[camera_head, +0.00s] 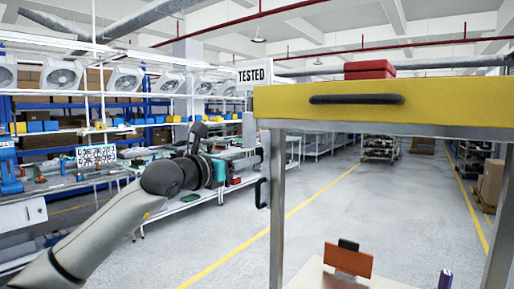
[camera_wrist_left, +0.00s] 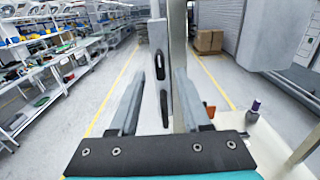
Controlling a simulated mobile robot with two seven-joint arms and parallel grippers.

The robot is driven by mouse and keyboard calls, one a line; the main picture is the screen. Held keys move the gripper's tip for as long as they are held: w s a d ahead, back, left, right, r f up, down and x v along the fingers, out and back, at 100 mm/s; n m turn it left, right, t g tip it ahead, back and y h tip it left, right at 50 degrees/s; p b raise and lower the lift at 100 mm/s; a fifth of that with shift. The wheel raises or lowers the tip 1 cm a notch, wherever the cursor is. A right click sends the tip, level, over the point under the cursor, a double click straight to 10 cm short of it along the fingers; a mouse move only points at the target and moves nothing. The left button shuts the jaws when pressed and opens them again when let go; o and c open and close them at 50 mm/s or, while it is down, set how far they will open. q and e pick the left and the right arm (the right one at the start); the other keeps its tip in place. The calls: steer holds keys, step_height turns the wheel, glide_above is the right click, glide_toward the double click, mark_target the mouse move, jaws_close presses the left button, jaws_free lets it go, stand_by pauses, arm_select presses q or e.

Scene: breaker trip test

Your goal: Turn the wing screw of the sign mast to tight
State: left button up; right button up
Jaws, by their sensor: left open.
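The white sign reading TESTED (camera_head: 254,75) stands upright at the left end of the yellow-fronted unit. Its mast and wing screw cannot be made out clearly in the head view. My left gripper (camera_head: 256,157) reaches in from the left, just left of the unit's metal leg (camera_head: 277,200). In the left wrist view, my left gripper (camera_wrist_left: 158,76) is open, its two fingers spread. A narrow grey upright piece with dark oval parts (camera_wrist_left: 159,66) shows between and beyond the fingers. I see nothing held. I cannot tell which part is the wing screw. My right gripper is out of view.
The yellow front (camera_head: 400,103) with a black handle spans the right, close by. A black handle-like piece (camera_head: 261,193) is beside the leg. Below are an orange panel (camera_head: 348,260) and a purple bottle (camera_head: 445,280). Workbenches and shelves line the left; floor beyond is open.

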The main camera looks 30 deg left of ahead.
arm_select(q)
steer(key=shift+w+d+p, duration=0.15)
steer(key=shift+w+p, duration=0.45)
steer(key=shift+w, duration=0.75)
steer(key=shift+w+d+p, duration=0.1)
steer(key=shift+w+p, duration=0.45)
steer(key=shift+w, duration=0.8)
steer(key=shift+c, duration=0.2)
jaws_close()
